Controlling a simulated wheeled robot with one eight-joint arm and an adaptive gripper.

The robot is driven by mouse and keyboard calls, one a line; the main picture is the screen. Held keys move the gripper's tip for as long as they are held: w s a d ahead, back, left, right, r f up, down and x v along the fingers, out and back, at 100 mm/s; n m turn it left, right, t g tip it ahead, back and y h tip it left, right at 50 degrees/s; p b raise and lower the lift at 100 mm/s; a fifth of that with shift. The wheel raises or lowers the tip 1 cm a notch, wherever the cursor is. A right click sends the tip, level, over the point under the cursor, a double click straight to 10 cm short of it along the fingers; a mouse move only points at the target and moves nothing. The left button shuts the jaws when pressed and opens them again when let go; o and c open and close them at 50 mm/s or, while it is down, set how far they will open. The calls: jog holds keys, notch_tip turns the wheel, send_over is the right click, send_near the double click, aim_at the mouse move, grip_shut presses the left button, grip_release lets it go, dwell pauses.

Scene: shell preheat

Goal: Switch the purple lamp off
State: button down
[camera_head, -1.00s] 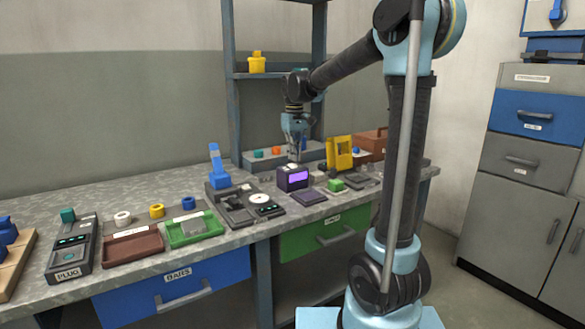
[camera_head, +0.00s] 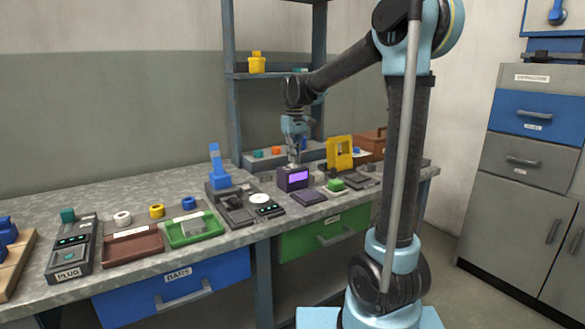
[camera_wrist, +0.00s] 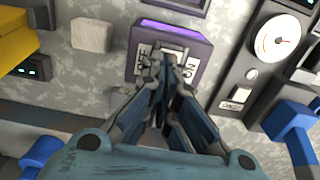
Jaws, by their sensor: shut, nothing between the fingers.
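The purple lamp (camera_head: 293,179) is a dark purple box with a glowing violet front panel, standing on the workbench. In the wrist view the lamp (camera_wrist: 190,40) shows a lit violet strip at its edge and a rocker switch with a label on each side; one label reads ON, the other is partly hidden. My gripper (camera_head: 294,164) is over the top of the lamp, pointing down. In the wrist view its closed fingertips (camera_wrist: 167,62) are at the switch and hide part of it. I cannot tell whether they touch it. The fingers hold nothing.
A device with a round white dial (camera_head: 258,199) and a blue lever (camera_head: 218,166) stands left of the lamp. A yellow frame (camera_head: 339,153) and a green block (camera_head: 336,184) are to the right. A dark flat pad (camera_head: 309,198) lies in front.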

jog(key=shift+f, duration=0.6)
dwell(0.4)
jog(key=shift+r, duration=3.55)
jog(key=s+d+f+m, duration=0.2)
jog(key=s+d+f, duration=0.1)
jog(key=s+d, duration=0.6)
jog(key=s+d+f+m, duration=0.1)
jog(key=s+d+f, duration=0.3)
jog(key=s+f, duration=0.2)
jog(key=s+d+f+m+t, duration=0.1)
jog(key=s+d+f+m, duration=0.1)
jog(key=s+d+f, duration=0.2)
jog(key=s+d+f+m+t, duration=0.1)
jog(key=s+d+f, duration=0.3)
jog(key=s+f, duration=0.5)
jog(key=s, duration=0.3)
jog(key=shift+s+d+f+m, duration=0.25)
jog(key=shift+s+f+m, duration=0.05)
jog(key=shift+s+f, duration=0.1)
